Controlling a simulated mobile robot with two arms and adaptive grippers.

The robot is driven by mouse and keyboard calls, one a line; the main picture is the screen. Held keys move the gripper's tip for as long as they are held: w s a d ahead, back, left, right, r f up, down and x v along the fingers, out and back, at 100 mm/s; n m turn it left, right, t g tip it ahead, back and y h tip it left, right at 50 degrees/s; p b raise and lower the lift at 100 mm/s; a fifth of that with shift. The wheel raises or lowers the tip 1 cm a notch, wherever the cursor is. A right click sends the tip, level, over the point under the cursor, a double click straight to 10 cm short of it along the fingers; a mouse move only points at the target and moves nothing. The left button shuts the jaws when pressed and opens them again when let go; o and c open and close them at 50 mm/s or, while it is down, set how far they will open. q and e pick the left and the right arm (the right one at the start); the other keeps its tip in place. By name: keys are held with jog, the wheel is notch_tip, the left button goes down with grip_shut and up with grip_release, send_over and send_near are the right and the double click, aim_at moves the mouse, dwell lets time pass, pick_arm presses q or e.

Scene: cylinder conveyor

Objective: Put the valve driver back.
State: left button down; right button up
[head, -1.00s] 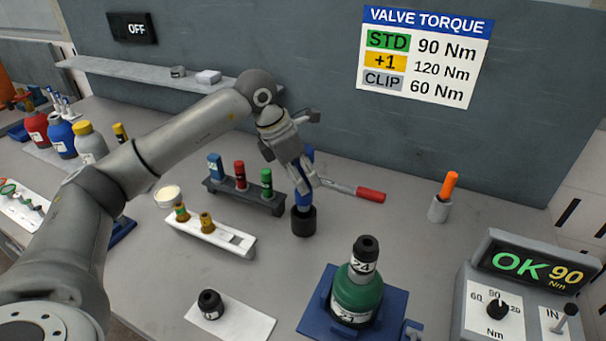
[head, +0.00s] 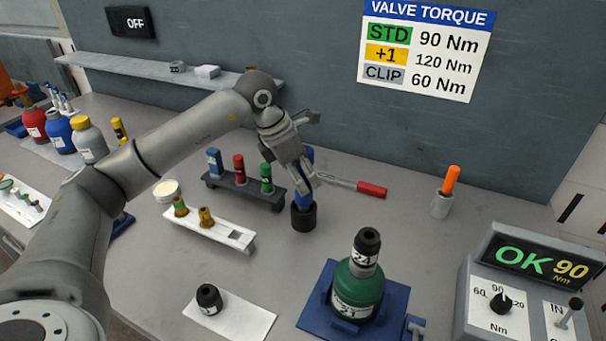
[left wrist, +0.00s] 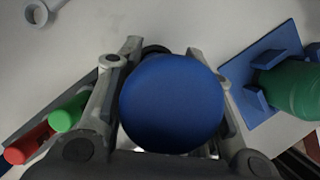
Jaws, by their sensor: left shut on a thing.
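The valve driver, with a blue handle (head: 301,196), stands upright in or on a short black cylinder (head: 303,218) on the bench, right of the dark socket rack. I cannot tell whether the black cylinder is a holder or part of the driver. My left gripper (head: 304,181) is shut on the blue handle from above. In the left wrist view, the round blue handle top (left wrist: 172,103) sits between the fingers of the left gripper (left wrist: 172,95) and hides what lies below. My right gripper is not in view.
A green cylinder (head: 357,291) with a black-topped valve stands in a blue fixture (head: 312,318). The dark rack (head: 243,193), white tray (head: 210,229) and red-handled wrench (head: 371,190) are close by. The torque box (head: 526,262) reads OK 90.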

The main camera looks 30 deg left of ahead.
pick_arm(q)
jog(key=shift+f+b, duration=1.65)
jog(key=shift+f, duration=0.45)
jog(key=c, duration=0.9)
grip_release()
jog(key=shift+c, duration=0.2)
jog(key=shift+o, duration=0.2)
jog(key=shift+f, duration=0.15)
jog(key=shift+r+p, duration=1.95)
jog(key=shift+r, duration=1.1)
